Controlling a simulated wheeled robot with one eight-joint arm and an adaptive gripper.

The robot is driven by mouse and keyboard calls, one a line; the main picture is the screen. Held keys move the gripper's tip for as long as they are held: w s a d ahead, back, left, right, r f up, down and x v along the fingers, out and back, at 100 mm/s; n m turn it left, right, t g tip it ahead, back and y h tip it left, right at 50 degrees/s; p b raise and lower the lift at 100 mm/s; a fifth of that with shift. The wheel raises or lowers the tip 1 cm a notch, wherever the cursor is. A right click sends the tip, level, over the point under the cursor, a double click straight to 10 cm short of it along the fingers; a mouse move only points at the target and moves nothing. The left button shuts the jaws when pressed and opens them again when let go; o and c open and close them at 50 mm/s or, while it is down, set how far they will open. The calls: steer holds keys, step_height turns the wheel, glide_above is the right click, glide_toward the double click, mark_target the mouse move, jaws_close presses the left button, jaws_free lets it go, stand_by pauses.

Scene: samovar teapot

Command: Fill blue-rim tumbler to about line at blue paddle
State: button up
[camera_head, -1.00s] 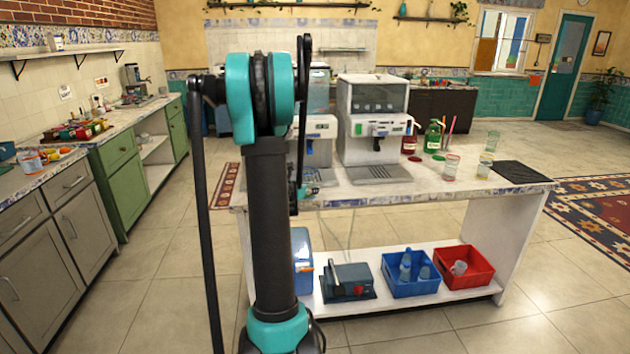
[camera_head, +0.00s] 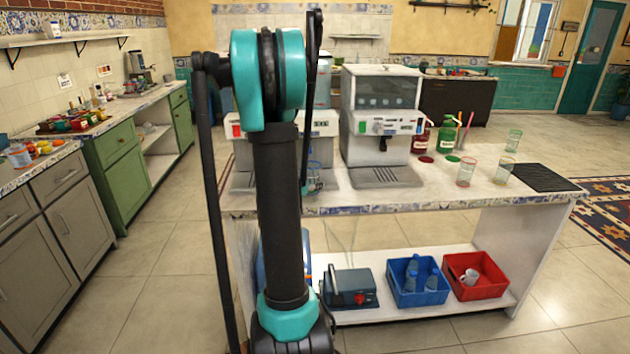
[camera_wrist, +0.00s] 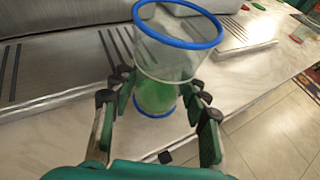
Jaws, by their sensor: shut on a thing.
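The blue-rim tumbler (camera_wrist: 178,60) is clear, with a blue rim, a pale line round its body and a blue ring at its base. My gripper (camera_wrist: 160,88) is shut on its body in the wrist view. The lower part looks green; I cannot tell whether that is tint, contents or something behind. In the head view the tumbler (camera_head: 314,172) is small, by the counter's front edge, partly hidden by my arm. The right dispenser (camera_head: 382,115) stands to its right. The left dispenser (camera_head: 322,125) is mostly behind my arm. I cannot make out a blue paddle clearly.
The counter (camera_head: 440,195) holds a red bottle (camera_head: 420,138), a green bottle (camera_head: 447,136), several glasses and a black mat (camera_head: 545,178) at right. The lower shelf holds a blue bin (camera_head: 412,295), a red bin (camera_head: 475,290) and a grey device (camera_head: 352,287).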

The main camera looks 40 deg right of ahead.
steer(key=shift+d, duration=0.1)
steer(key=shift+w+d, duration=1.15)
steer(key=shift+w, duration=0.7)
steer(key=shift+w+d, duration=1.1)
steer(key=shift+w, duration=0.8)
steer(key=shift+w+d, duration=1.15)
steer(key=shift+w, duration=0.7)
steer(key=shift+w+d, duration=0.45)
steer(key=shift+w, duration=0.3)
steer(key=shift+s+a, duration=0.1)
steer(key=shift+s, duration=0.05)
stand_by(0.3)
steer(key=shift+s+a, duration=0.4)
steer(key=shift+s, duration=0.3)
steer(key=shift+s+a, duration=0.45)
steer(key=shift+s, duration=0.2)
steer(key=shift+s+a, duration=0.4)
steer(key=shift+s, duration=0.3)
